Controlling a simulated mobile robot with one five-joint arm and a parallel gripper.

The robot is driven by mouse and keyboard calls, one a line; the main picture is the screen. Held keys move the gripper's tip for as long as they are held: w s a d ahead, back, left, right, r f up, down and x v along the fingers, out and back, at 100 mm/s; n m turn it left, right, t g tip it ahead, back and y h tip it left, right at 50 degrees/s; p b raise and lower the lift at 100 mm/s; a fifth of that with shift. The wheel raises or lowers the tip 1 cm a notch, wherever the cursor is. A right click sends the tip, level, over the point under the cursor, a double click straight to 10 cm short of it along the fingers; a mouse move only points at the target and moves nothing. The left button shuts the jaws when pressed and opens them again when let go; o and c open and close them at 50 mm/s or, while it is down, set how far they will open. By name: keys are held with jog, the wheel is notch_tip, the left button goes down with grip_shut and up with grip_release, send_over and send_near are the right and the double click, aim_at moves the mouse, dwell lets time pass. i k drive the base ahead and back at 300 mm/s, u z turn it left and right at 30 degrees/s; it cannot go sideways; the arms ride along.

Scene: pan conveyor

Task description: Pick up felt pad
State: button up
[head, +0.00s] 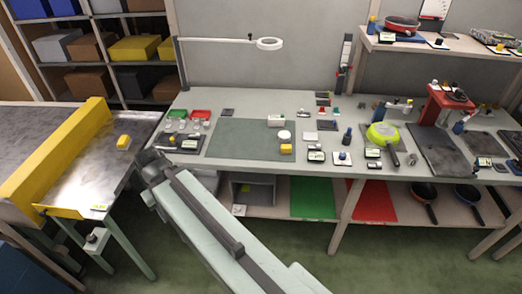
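My arm extends from the bottom edge up and left to a dark end (152,162) at the workbench's front left edge. I cannot make out fingertips there, or whether the gripper is open or shut. No item is clearly recognisable as the felt pad at this size. Small flat pieces that could be it include a dark one (326,125) and a pale one (310,136), right of the large grey-green mat (235,140) on the bench. My arm's end is left of these pieces and apart from them.
The bench holds red and green trays, a green pan (383,134) and a red press (440,100). Dark pans (424,192) lie on the lower shelf. The grey-green mat is mostly clear.

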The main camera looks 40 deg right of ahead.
aim_at(285, 149)
jog(key=u, duration=0.15)
jog(key=i, duration=1)
jog(key=z, duration=0.1)
